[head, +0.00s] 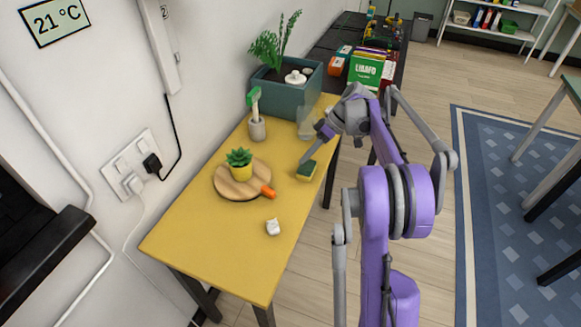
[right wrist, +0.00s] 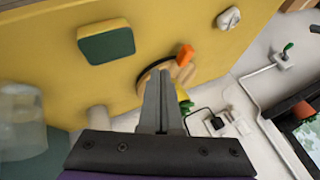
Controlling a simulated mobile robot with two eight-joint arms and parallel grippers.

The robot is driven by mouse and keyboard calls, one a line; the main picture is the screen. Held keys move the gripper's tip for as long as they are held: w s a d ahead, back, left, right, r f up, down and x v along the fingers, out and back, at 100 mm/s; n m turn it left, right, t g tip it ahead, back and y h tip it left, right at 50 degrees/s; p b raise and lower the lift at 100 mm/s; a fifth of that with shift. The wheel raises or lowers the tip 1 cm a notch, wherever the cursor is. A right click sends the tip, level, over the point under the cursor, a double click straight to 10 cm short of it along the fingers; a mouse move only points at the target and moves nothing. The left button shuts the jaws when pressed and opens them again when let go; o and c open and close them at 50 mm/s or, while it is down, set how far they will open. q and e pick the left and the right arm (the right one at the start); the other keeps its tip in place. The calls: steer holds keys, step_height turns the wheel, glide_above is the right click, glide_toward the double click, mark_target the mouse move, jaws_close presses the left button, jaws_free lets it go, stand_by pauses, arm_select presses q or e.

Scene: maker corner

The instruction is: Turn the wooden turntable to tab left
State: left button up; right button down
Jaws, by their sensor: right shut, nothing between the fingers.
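The round wooden turntable (head: 225,189) lies on the yellow table. Its orange tab (head: 268,191) points right in the head view, towards the table's long open edge. A small green plant in a yellow pot (head: 242,173) stands on the turntable. My right gripper (head: 303,160) is shut and empty, above the table near the sponge, apart from the turntable and its tab. In the right wrist view the shut fingers (right wrist: 161,75) cover part of the turntable (right wrist: 144,80); the orange tab (right wrist: 185,54) shows just beyond the tips. My left gripper is out of view.
A green and yellow sponge (head: 306,170) lies near the right edge. A crumpled white piece (head: 273,227) lies in front of the turntable. A brush in a holder (head: 257,128), a clear jar (head: 305,128) and a planter (head: 285,98) stand behind. The near table end is clear.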

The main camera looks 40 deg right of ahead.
steer(key=x, duration=0.9)
steer(key=shift+s+a, duration=0.2)
steer(key=shift+a, duration=0.8)
steer(key=shift+s+a, duration=0.2)
steer(key=shift+a, duration=0.8)
steer(key=shift+a, duration=0.15)
